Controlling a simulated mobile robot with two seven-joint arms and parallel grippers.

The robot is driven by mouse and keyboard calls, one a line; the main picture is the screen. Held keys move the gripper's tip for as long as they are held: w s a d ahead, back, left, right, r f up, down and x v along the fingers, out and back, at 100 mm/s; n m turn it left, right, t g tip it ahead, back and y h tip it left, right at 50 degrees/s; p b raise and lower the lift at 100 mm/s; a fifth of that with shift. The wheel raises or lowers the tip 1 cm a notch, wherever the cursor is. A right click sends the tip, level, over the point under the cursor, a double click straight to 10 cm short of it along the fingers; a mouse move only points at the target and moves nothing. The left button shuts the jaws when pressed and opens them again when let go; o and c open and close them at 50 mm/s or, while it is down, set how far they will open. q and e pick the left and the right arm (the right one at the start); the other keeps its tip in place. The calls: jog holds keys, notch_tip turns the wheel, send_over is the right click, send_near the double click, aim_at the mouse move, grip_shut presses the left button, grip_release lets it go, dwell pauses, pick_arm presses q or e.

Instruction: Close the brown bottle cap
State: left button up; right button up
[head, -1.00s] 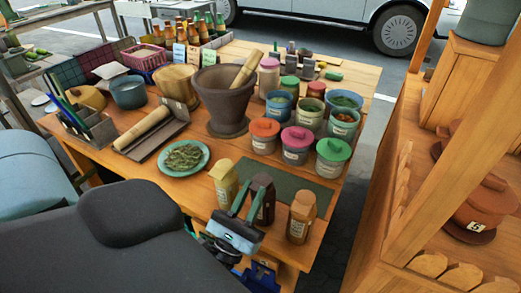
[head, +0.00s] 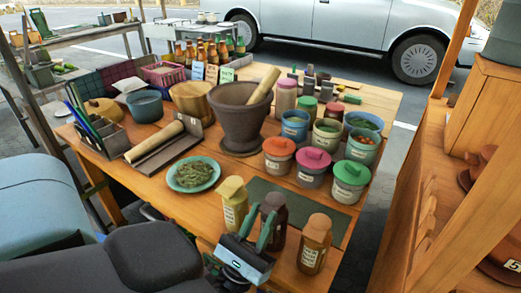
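A dark brown bottle with a dark brown cap (head: 273,204) stands upright near the front edge of the wooden table. Its cap sits on its top; I cannot tell how tightly. My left gripper (head: 261,221) is in front of the bottle, with its two green fingers apart, and hides part of its left side. I cannot tell whether a finger touches the bottle. A bottle with a yellow cap (head: 234,203) stands to its left, and a bottle with an orange-brown cap (head: 315,245) to its right. My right gripper is not in view.
A dark green mat (head: 331,214) lies behind the bottles. Several lidded jars (head: 312,168), a large mortar with a pestle (head: 240,125) and a plate of leaves (head: 193,174) stand farther back. A wooden shelf (head: 440,200) is on the right.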

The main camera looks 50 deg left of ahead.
pick_arm(q)
jog(key=o, duration=0.3)
jog(key=shift+o, duration=0.2)
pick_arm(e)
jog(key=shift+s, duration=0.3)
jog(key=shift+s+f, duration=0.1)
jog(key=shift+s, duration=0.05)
pick_arm(q)
jog(key=shift+s+f, duration=0.2)
jog(key=shift+f, duration=0.1)
jog(key=b+v, duration=0.2)
jog(key=v, duration=0.5)
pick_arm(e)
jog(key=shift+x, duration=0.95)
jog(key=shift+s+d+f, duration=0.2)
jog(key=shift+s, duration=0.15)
